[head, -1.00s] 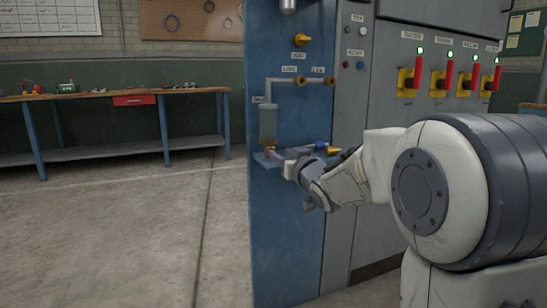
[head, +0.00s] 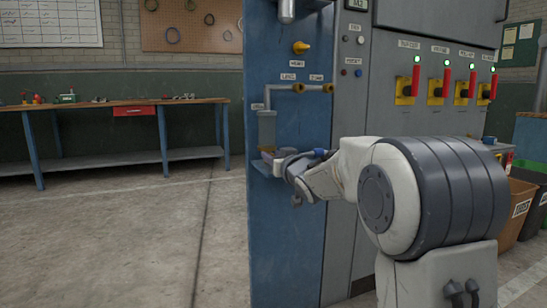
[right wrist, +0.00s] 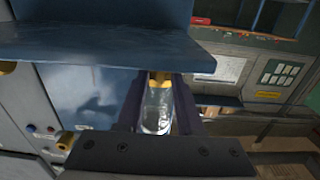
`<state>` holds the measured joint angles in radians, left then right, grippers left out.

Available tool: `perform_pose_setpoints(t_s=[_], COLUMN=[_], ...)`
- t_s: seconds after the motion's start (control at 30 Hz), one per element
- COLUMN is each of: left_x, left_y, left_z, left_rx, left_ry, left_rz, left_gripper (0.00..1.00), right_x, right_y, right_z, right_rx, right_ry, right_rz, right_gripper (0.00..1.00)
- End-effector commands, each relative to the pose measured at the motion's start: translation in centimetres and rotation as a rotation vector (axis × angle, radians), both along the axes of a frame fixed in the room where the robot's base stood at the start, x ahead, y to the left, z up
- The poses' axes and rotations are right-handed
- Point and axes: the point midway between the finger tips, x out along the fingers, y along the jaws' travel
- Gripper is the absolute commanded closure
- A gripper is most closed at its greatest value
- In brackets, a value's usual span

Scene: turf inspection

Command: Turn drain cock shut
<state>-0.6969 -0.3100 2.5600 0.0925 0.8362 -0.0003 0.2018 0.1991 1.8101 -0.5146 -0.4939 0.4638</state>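A clear bowl (head: 266,127) hangs on the left edge of the blue panel (head: 290,230), under a pipe with brass fittings. In the right wrist view the clear bowl (right wrist: 157,108) and a yellow brass-coloured piece (right wrist: 160,77), which looks like the drain cock, show between the two dark fingers (right wrist: 161,92). The fingers stand close on both sides of the yellow piece; I cannot tell whether they touch it. My left gripper is out of view.
A grey cabinet with red-handled switches (head: 415,80) stands right of the panel. A yellow knob (head: 300,47) sits higher on the panel. A workbench (head: 115,105) stands at the back left, bins (head: 515,205) at the right. The floor left of the panel is clear.

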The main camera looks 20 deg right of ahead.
Motion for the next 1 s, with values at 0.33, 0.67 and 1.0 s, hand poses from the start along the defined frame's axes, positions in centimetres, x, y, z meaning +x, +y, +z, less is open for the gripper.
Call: perform_pose_setpoints(t_s=[0.33, 0.67, 1.0], left_x=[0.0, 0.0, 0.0], left_y=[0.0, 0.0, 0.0], left_z=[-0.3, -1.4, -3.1], left_rx=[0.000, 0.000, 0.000], left_ry=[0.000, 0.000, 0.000], left_rz=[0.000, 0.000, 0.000], left_gripper=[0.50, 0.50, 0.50], right_x=[0.0, 0.0, -0.1], right_y=[0.2, 0.5, 0.9], right_z=[-0.1, -0.3, -0.5], right_rx=[-0.088, -0.356, -0.680], right_ry=[-0.003, -0.013, -0.027], right_rz=[0.001, 0.001, 0.002], right_gripper=[1.00, 1.00, 1.00])
